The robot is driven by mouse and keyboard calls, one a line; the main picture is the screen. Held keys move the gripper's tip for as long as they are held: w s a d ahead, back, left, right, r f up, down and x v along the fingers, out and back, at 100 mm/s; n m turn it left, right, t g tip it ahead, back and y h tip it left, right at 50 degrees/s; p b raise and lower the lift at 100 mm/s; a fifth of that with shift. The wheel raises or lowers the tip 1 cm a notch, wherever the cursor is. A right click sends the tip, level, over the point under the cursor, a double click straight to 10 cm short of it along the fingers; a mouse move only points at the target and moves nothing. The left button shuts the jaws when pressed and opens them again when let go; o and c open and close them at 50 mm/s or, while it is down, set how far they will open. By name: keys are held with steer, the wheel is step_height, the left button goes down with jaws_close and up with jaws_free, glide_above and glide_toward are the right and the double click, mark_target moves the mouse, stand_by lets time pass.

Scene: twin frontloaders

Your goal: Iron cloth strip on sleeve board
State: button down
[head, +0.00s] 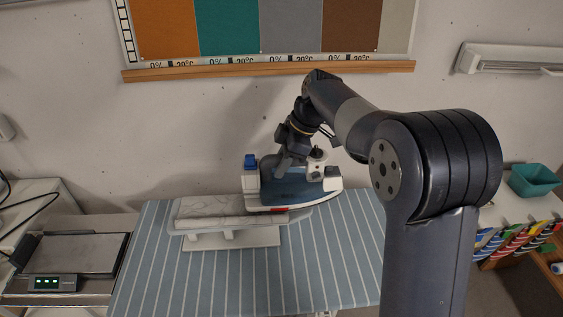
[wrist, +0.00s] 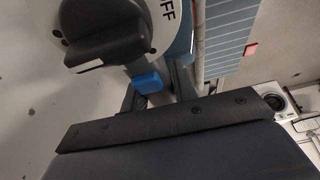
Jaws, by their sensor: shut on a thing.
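The iron (head: 300,190), with a blue body and white ends, sits over the right part of the sleeve board (head: 225,213). My gripper (head: 287,163) is shut on the iron's handle from above. A small red patch (head: 280,210) shows at the sleeve board's near edge, by the iron's base; it may be the cloth strip's end, and the rest is hidden. In the wrist view, the iron's black dial (wrist: 105,38) and blue button (wrist: 148,82) are close. Whether the soleplate touches the sleeve board is hard to tell.
The sleeve board stands on a blue striped ironing board (head: 330,265). A scale (head: 70,255) is at the left. A teal bin (head: 534,180) and colored items are at the right. The wall is close behind, with a wooden ledge (head: 270,75).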

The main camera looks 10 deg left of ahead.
steer(key=shift+f+b, duration=0.35)
steer(key=shift+f, duration=0.05)
stand_by(0.4)
steer(key=shift+s+a+p, duration=0.2)
steer(key=shift+s+a, duration=0.2)
steer(key=shift+a, duration=1.15)
steer(key=shift+s+a+p, duration=0.25)
steer(key=shift+s+a, duration=0.1)
steer(key=shift+a, duration=1.15)
steer(key=shift+s+a+p, duration=0.2)
steer(key=shift+s+a, duration=0.2)
steer(key=shift+a, duration=1.15)
steer(key=s+a+p, duration=0.2)
steer(key=a, duration=0.9)
steer(key=s+a+p, duration=0.3)
steer(key=a, duration=0.8)
steer(key=shift+s, duration=0.15)
